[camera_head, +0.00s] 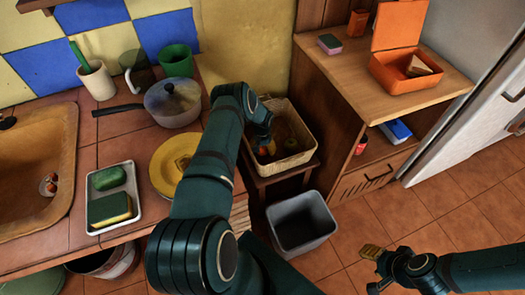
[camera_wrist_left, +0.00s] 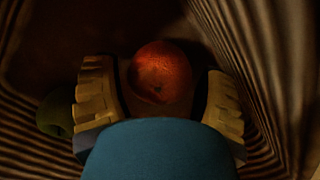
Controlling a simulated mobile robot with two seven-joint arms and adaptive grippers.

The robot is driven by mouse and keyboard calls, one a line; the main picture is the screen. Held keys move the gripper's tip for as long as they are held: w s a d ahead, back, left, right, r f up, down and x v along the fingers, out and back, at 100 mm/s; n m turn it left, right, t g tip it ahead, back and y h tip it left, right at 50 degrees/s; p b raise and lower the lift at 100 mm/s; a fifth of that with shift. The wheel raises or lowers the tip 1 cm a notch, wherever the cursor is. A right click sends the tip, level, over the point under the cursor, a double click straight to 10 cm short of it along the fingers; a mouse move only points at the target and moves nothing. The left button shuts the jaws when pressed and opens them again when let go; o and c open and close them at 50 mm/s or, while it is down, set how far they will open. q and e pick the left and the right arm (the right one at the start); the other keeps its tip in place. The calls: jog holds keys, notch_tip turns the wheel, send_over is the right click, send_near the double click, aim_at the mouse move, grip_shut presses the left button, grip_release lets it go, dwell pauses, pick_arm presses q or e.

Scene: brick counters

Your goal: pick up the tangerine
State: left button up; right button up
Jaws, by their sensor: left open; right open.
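The tangerine (camera_wrist_left: 160,72) is a round orange-red fruit inside the woven basket. In the left wrist view it sits between the two yellow finger pads of my left gripper (camera_wrist_left: 160,98), which is open around it. In the head view the left gripper (camera_head: 266,148) reaches down into the basket (camera_head: 308,157), and I cannot clearly make out the tangerine there. My right gripper (camera_head: 372,268) is open and empty above the tiled floor at the lower right.
A green item (camera_wrist_left: 54,112) lies left of the fingers in the basket, whose ribbed walls are close on both sides. A grey bin (camera_head: 302,222) stands below the basket. A pot (camera_head: 173,103) and yellow plate (camera_head: 168,165) are on the left counter.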

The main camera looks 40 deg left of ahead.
pick_arm(q)
jog(key=shift+f, duration=0.3)
jog(key=shift+c, duration=0.3)
jog(key=c, duration=0.9)
jog(key=shift+o, duration=0.2)
